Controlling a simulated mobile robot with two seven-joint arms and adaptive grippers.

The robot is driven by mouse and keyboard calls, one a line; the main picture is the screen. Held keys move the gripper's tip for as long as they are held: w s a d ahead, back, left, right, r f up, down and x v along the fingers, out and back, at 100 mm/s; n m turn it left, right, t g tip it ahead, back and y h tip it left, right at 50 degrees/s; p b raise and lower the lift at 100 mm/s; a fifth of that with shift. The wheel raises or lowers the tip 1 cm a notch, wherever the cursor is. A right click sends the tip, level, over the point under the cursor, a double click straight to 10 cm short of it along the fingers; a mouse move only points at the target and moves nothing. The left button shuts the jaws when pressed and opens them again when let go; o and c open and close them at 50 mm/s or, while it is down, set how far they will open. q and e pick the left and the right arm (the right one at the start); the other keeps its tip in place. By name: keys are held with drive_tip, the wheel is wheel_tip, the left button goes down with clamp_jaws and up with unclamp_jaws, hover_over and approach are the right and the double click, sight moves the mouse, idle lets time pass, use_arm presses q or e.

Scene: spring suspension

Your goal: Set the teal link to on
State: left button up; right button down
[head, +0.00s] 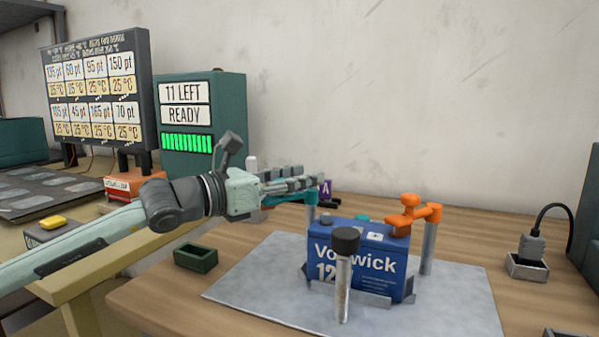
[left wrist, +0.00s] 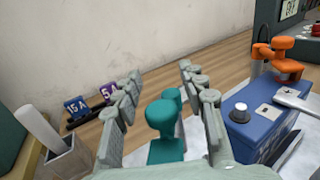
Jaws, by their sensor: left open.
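The teal link (head: 311,212) is at the back left of the blue battery (head: 340,255), partly hidden by my left gripper in the head view. In the left wrist view the teal link (left wrist: 163,125) has a rounded knob and stands between my fingers, apart from the battery (left wrist: 255,125). My left gripper (head: 316,184) is open, with its fingers (left wrist: 160,88) on either side of the knob. I cannot tell whether they touch it. My right gripper is not in view.
An orange link (head: 408,218) reaches over the battery's right end from a grey post (head: 428,250). A black-capped post (head: 344,275) stands in front of the battery. A green tray (head: 195,258) is at left. Tags (left wrist: 76,107) lie behind my fingers. The mat's right side (head: 460,290) is clear.

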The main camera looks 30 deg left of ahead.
use_arm(q)
drive_tip(key=shift+c, duration=0.4)
clamp_jaws()
